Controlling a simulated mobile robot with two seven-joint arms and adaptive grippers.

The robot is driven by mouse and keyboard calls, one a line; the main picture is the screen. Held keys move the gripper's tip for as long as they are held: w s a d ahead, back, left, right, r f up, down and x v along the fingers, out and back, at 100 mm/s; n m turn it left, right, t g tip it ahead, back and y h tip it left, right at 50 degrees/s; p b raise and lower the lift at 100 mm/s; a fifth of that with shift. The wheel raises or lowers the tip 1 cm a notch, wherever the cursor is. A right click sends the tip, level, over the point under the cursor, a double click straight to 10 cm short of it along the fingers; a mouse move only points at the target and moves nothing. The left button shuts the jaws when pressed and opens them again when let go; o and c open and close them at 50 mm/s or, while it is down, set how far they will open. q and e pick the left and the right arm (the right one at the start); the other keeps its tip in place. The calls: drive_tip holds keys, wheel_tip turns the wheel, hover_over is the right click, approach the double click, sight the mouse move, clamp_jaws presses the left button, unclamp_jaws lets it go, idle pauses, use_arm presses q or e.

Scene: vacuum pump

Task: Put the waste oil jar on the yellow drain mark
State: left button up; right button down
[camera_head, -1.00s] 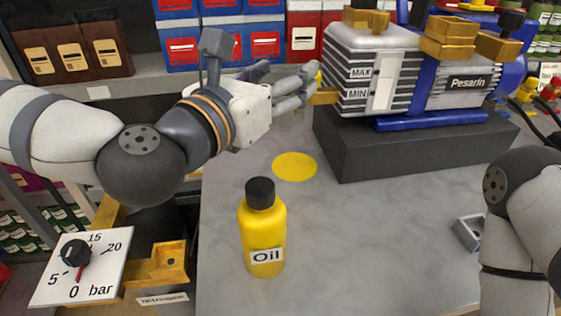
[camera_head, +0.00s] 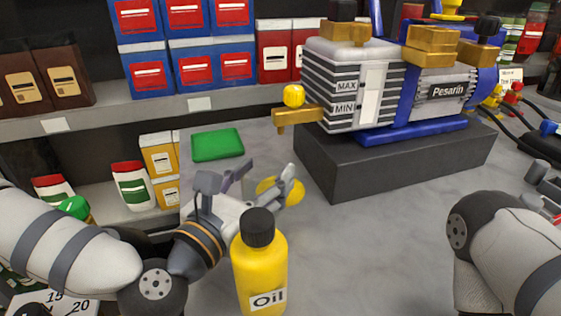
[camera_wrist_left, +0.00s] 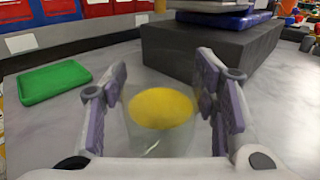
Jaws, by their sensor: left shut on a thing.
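The waste oil jar (camera_wrist_left: 160,142) is clear glass and shows faintly between the fingers in the left wrist view. My left gripper (camera_head: 265,182) is shut on it; the two fingers (camera_wrist_left: 165,105) stand on either side of the jar. The yellow drain mark (camera_head: 268,187) is a flat round spot on the grey bench, partly hidden by my fingers. In the left wrist view the yellow mark (camera_wrist_left: 160,107) shows through the jar. I cannot tell whether the jar touches the bench. My right gripper is out of view.
A yellow oil bottle (camera_head: 260,268) stands close in front of my left gripper. The pump (camera_head: 360,80) sits on a dark block (camera_head: 350,170) behind and right, its brass drain spout (camera_head: 298,116) sticking out left. A green tray (camera_head: 217,144) lies behind the gripper. Bench right of the bottle is clear.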

sight(271, 163)
use_arm(q)
drive_tip(key=x, duration=0.5)
drive_tip(key=shift+w+d+r, duration=0.1)
drive_tip(key=shift+w+r, duration=0.15)
drive_tip(key=shift+r, duration=0.1)
drive_tip(key=shift+w+d+f, duration=0.3)
drive_tip(key=shift+w+f, duration=0.2)
drive_tip(key=shift+f, duration=0.1)
drive_tip(key=shift+f, duration=0.1)
drive_tip(key=shift+f, duration=0.2)
drive_tip(key=o, duration=1.3)
drive_tip(key=shift+c, duration=0.2)
drive_tip(key=shift+s, duration=0.1)
drive_tip(key=shift+r, duration=0.1)
